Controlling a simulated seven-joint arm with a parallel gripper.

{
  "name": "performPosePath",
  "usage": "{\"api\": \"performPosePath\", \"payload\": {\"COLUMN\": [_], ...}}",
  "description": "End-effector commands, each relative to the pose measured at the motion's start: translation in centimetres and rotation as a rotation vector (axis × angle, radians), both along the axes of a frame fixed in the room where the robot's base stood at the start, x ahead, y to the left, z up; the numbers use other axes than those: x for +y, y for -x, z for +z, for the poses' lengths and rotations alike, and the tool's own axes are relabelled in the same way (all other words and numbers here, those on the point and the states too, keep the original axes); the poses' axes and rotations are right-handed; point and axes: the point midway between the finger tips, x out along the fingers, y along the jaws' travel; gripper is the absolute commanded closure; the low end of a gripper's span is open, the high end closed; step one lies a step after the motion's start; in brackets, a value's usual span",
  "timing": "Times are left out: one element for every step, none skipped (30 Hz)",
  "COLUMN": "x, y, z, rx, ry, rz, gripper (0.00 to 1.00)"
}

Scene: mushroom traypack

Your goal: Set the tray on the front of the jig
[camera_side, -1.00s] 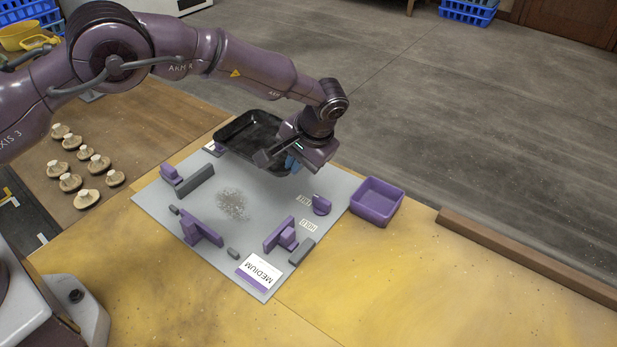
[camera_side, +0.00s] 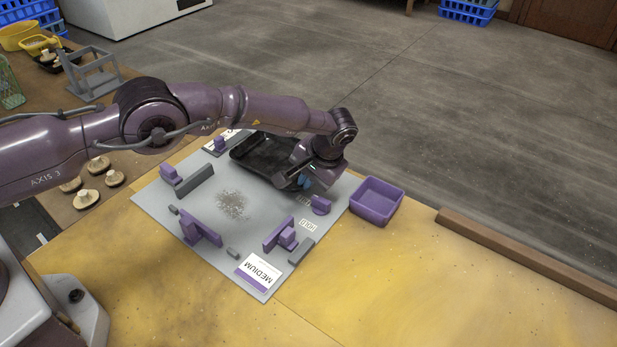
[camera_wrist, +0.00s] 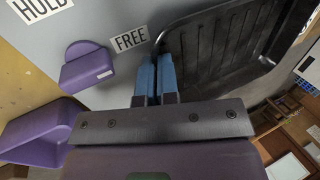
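The black tray (camera_side: 262,152) is at the far side of the grey jig board (camera_side: 150,192), at the upper edge of its purple and grey stops. My gripper (camera_side: 303,183) is at the tray's right end, with its blue fingertips low by the board. In the wrist view the blue fingers (camera_wrist: 156,78) are close together, with the rim of the tray (camera_wrist: 225,45) running into them; they look shut on it. The tray looks roughly level and low. Whether its underside touches the board cannot be told. My wrist hides its near right end.
A purple bin (camera_side: 376,202) stands off the board's right edge. More purple blocks (camera_side: 201,234) and a MEDIUM card (camera_side: 258,273) are nearer. Mushrooms (camera_side: 115,178) lie at left.

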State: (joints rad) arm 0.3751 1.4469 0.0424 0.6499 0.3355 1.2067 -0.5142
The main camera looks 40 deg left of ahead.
Motion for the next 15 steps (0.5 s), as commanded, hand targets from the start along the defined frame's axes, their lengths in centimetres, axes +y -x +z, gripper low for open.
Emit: {"api": "performPosePath", "payload": {"x": [0.0,0.0,0.0,-0.01,-0.01,-0.01,-0.01,-0.01,-0.01,-0.01,-0.01,-0.01,-0.01,-0.01,-0.01], "y": [0.0,0.01,0.0,-0.01,-0.03,-0.03,-0.02,-0.02,-0.02,-0.01,-0.01,-0.01,-0.01,-0.01,-0.01], "z": [-0.06,-0.14,-0.27,-0.35,-0.27,-0.26,-0.26,-0.26,-0.26,-0.26,-0.26,-0.26,-0.27,-0.26,-0.23], "rx": [0.0,0.0,0.0,0.0,-0.001,-0.001,-0.001,-0.001,-0.001,-0.001,-0.001,-0.001,-0.001,-0.001,-0.001], "ry": [0.0,0.0,0.0,0.0,0.0,0.0,0.0,0.0,0.0,0.0,0.0,0.0,0.0,0.0,0.0], "rz": [0.0,0.0,0.0,0.0,0.0,0.0,0.0,0.0,0.0,0.0,0.0,0.0,0.0,0.0,0.0], "gripper": [1.0,1.0,1.0,1.0,0.92,0.82,0.76,0.73,0.73,0.73,0.73,0.73,0.73,0.73,0.73]}}
